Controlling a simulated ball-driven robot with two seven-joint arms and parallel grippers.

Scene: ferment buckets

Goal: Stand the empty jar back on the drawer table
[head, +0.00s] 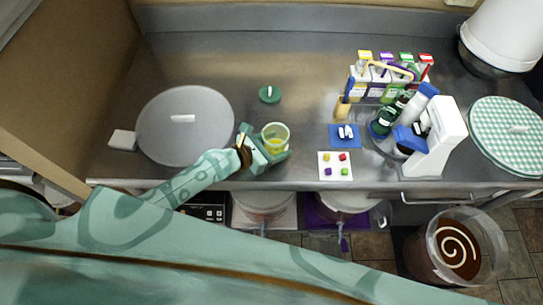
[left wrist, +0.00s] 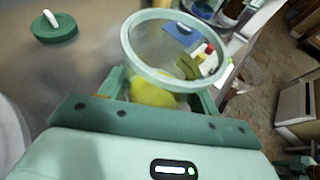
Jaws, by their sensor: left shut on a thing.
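A clear jar (head: 275,133) with a pale green rim is in my left gripper (head: 263,150), near the front edge of the steel drawer table (head: 290,65). In the left wrist view the jar's open mouth (left wrist: 130,42) faces the camera, and the jar stands between the two green fingers (left wrist: 158,92). A yellow patch shows in or through its lower part; I cannot tell which. The jar's base is hidden, so I cannot tell whether it touches the tabletop. My right gripper is not in view.
A green lid (head: 270,95) lies behind the jar. A large grey round lid (head: 185,125) is at left. A white mat with coloured cubes (head: 322,172), a blue mat (head: 340,143) and a bottle rack (head: 385,85) stand right. Bare steel lies around the green lid.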

